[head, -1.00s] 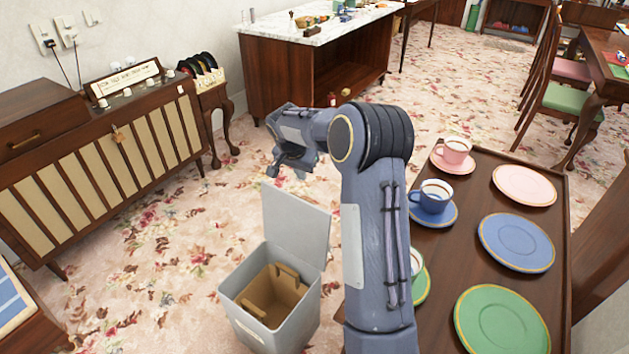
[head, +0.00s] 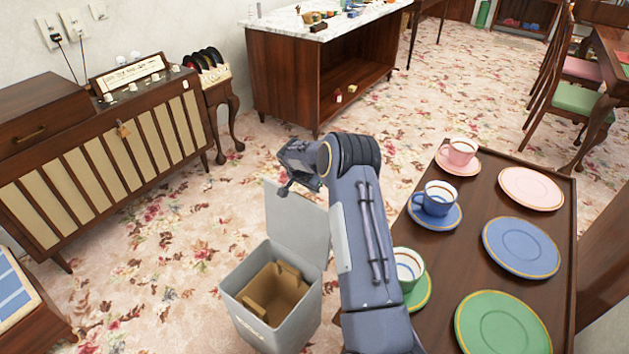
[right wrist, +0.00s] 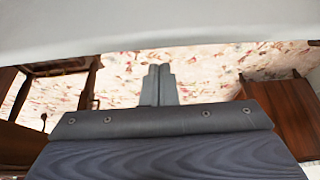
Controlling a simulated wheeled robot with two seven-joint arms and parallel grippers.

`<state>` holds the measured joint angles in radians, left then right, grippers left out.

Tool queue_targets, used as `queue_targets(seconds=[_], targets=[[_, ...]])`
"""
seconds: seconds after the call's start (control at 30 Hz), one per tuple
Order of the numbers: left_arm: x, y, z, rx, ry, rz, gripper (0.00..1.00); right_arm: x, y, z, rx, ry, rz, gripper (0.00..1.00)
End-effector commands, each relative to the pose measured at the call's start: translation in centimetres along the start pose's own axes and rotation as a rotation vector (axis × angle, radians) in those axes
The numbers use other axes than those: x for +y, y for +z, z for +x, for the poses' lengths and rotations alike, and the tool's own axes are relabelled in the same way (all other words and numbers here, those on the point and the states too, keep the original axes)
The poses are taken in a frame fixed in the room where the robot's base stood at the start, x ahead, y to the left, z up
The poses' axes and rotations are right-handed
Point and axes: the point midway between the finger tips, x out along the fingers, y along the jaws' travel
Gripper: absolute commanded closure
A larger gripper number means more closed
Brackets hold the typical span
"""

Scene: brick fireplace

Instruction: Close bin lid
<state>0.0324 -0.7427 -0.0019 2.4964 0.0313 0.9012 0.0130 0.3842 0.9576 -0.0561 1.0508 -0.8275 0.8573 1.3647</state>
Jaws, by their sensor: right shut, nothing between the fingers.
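The grey bin (head: 302,325) stands on the carpet with a brown box-like liner (head: 272,292) inside. Its flat grey lid (head: 297,228) stands open, upright along the bin's far side. My right gripper (head: 284,190) is just above and behind the lid's top left corner in the head view. I cannot tell whether it touches the lid. In the right wrist view its fingers (right wrist: 159,84) are together and empty, over carpet. A pale band across the top of that view may be the lid. My left gripper is not in view.
A wooden table (head: 440,262) with cups, saucers and plates stands right of the bin, close to my right arm. A slatted cabinet (head: 100,170) stands left. A marble-topped counter (head: 290,75) is behind. Carpet (head: 170,265) left of the bin is clear.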

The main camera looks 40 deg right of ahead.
Motion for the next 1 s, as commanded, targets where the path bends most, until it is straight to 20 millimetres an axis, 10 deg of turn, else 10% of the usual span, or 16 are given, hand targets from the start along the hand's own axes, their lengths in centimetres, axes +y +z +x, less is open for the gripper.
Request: queue_targets(seconds=[1.0], targets=[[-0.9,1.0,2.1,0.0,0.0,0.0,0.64,-1.0,2.5,-1.1,0.0,-0.001,0.0,1.0]])
